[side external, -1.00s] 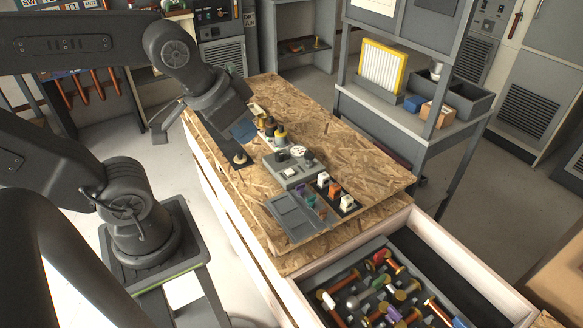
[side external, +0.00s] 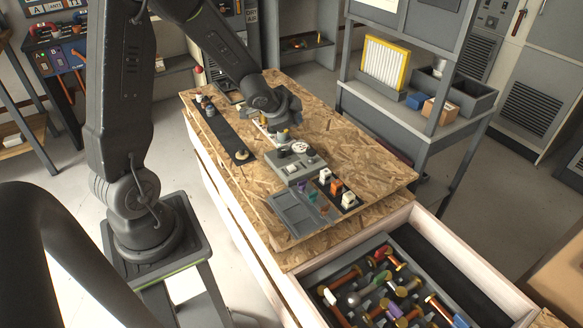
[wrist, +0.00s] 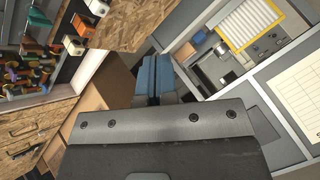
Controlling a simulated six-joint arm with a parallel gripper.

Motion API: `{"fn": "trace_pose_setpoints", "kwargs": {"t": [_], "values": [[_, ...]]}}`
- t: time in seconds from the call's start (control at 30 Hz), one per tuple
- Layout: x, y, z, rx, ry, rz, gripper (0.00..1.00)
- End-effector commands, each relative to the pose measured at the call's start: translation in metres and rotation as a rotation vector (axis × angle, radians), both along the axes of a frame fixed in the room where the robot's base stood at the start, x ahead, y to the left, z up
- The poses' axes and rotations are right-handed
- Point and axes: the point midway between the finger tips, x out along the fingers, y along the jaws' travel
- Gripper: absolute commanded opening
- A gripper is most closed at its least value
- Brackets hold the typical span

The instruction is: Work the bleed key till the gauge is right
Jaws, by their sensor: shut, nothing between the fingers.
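A grey box (side external: 284,172) sits on the chipboard bench top in the side external view. A round white dial (side external: 303,147), seemingly the gauge, is on its top; its reading is too small to tell. A dark knob (side external: 283,152) stands left of the dial; I cannot tell whether it is the bleed key. My gripper (side external: 292,113) is low over the bench, just behind the box and apart from the dial. Its blue-grey fingers (wrist: 155,80) are shut and empty in the wrist view, pointing toward the shelf rack. The wrist view does not show the dial.
White and orange blocks (side external: 336,187) and a grey tray (side external: 296,212) lie in front of the box. A black strip with knobs (side external: 222,132) lies to the left. An open drawer (side external: 458,250) holds colored spools.

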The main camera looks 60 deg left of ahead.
Motion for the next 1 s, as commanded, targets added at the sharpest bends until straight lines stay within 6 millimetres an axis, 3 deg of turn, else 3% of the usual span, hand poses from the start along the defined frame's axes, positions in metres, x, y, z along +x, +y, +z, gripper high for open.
{"fn": "trace_pose_setpoints", "kwargs": {"t": [0.1, 0.3, 0.83, 1.0], "values": [[0.005, 0.012, -0.032, -0.002, -0.003, -0.069, 0.00], [0.007, 0.020, -0.061, -0.012, -0.021, -0.149, 0.00], [0.007, 0.021, -0.069, -0.018, -0.027, -0.169, 0.00], [0.006, 0.020, -0.083, -0.021, -0.026, -0.169, 0.00]]}}
